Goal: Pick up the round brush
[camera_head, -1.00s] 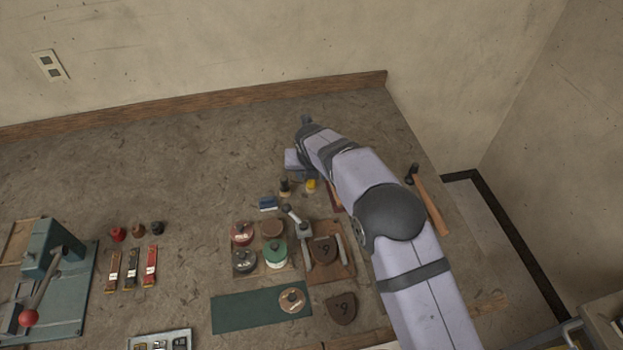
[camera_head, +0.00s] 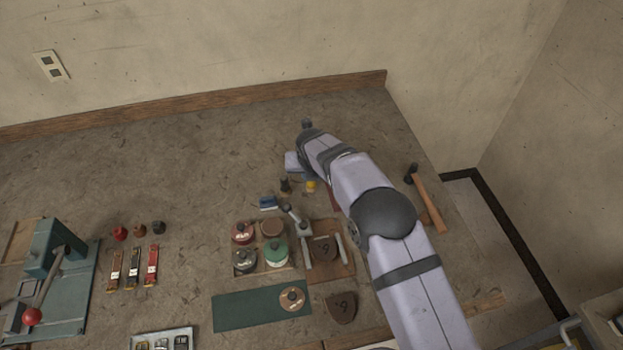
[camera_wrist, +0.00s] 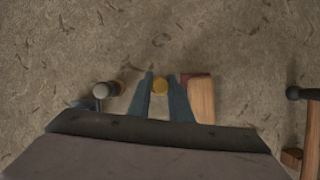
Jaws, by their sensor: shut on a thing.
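A small round yellow-topped piece (camera_wrist: 160,85) stands between the two blue-grey fingers of my gripper (camera_wrist: 160,87) in the wrist view. I take it to be the round brush; its bristles are not visible. The fingers are closed against its sides. In the head view its yellow part (camera_head: 311,186) shows just below my wrist, and the fingers are mostly hidden there. I cannot tell whether it touches the table.
A dark round piece (camera_head: 285,186) stands close on the left, with its pale top (camera_wrist: 105,89) in the wrist view. A wooden block with a red end (camera_wrist: 200,97) is close on the right. A hammer (camera_head: 428,200) lies farther right.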

